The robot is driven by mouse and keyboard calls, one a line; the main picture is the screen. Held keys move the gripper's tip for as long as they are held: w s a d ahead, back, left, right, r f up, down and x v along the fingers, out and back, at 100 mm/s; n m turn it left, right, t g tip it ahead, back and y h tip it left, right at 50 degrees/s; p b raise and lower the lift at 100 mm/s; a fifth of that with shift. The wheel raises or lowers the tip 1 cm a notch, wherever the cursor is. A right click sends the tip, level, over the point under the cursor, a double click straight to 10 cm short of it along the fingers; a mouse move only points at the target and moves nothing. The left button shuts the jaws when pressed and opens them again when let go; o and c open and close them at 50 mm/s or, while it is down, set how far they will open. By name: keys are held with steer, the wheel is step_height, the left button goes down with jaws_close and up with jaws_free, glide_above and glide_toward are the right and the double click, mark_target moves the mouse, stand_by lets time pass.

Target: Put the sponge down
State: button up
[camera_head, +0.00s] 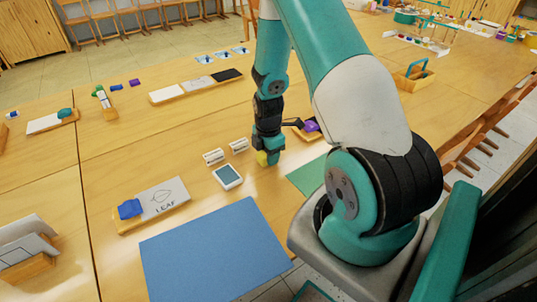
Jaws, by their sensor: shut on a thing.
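My gripper (267,157) points straight down over the wooden table (110,180), just behind the small device with a pale screen. It is shut on a yellow sponge (262,159), which shows only as a small yellow patch at the fingertips. The arm and fingers hide most of the sponge. I cannot tell whether the sponge touches the table.
A device with a screen (228,176) and two small white cards lie left of my gripper. A blue mat (214,252) is in front, and a green mat (305,178) at right. A LEAF board (160,199) with a blue lump lies front left. Bare table lies between.

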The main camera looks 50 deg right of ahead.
steer(key=shift+f, duration=0.25)
steer(key=shift+f, duration=0.15)
steer(key=o, duration=1)
steer(key=shift+o, duration=0.2)
step_height(320, 180, up, 12)
steer(key=r, duration=0.1)
steer(key=w+a+r+m, duration=0.1)
steer(key=a+r+m, duration=0.1)
steer(key=a+r, duration=0.5)
steer(key=s+a+r+m+t+y, duration=0.1)
steer(key=s+a+r, duration=0.15)
steer(key=a, duration=0.45)
steer(key=s+a+r+m+y, duration=0.1)
steer(key=s+a+r, duration=0.15)
steer(key=a, duration=0.45)
steer(key=s+a+r+m+g+y, duration=0.1)
steer(key=s+a+r+m, duration=0.3)
steer(key=s+a, duration=0.6)
step_height(320, 180, up, 2)
steer(key=shift+s+a+y, duration=0.3)
steer(key=shift+s+y, duration=0.3)
steer(key=shift+s, duration=0.35)
